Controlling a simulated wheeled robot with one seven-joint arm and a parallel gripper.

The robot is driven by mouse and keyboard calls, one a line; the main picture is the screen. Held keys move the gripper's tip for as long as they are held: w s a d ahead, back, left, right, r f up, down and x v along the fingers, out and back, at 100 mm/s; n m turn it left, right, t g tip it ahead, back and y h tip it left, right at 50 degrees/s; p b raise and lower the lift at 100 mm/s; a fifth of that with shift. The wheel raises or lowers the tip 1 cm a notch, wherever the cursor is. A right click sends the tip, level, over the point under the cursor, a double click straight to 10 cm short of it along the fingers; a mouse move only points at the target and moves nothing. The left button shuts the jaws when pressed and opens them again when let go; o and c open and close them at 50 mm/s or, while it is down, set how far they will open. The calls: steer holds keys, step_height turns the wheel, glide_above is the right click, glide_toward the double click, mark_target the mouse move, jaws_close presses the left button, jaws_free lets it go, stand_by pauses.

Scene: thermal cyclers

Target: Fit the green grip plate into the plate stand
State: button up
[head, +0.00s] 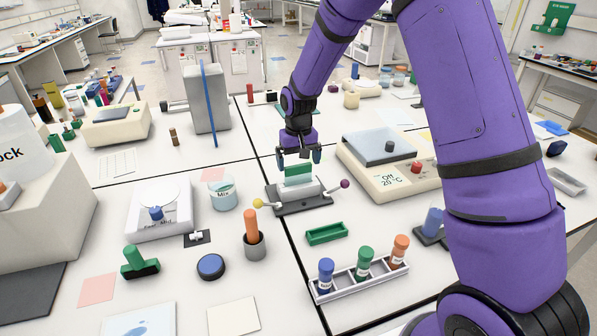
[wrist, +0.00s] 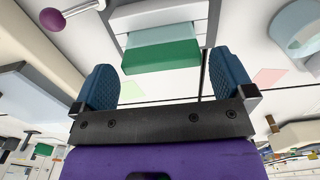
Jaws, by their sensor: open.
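The green grip plate (head: 298,169) is upright, with a green upper strip and a paler part below it. Its lower part meets the pale block of what looks like the plate stand (head: 303,205), which has a dark base and levers with yellow and purple knobs. I cannot tell how deep the plate sits. My gripper (head: 299,157) is open just above the plate, one finger to each side. In the wrist view the green strip (wrist: 160,56) shows between the spread fingers of my gripper (wrist: 160,72), apart from both. The stand (wrist: 158,17) is partly hidden behind the plate there.
A hollow green tray (head: 326,233) and a rack of capped tubes (head: 360,274) lie in front of the stand. An orange-topped tube in a grey holder (head: 254,245) and a beaker (head: 222,192) are left. A hotplate device (head: 392,165) stands close right.

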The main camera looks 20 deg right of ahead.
step_height(320, 180, up, 6)
steer(key=shift+f, duration=0.15)
stand_by(0.5)
steer(key=shift+r, duration=0.25)
steer(key=s+d+r+t, duration=0.1)
steer(key=s+d+r, duration=0.1)
steer(key=s+r, duration=0.65)
steer(key=s+d+r+t, duration=0.2)
steer(key=s+r, duration=0.5)
steer(key=r, duration=0.2)
steer(key=s+d+r+t, duration=0.1)
steer(key=s+r, duration=0.1)
steer(key=s, duration=0.8)
steer(key=s+d+r+t, duration=0.1)
steer(key=s+d+r, duration=0.1)
steer(key=s, duration=0.8)
steer(key=shift+s, duration=0.15)
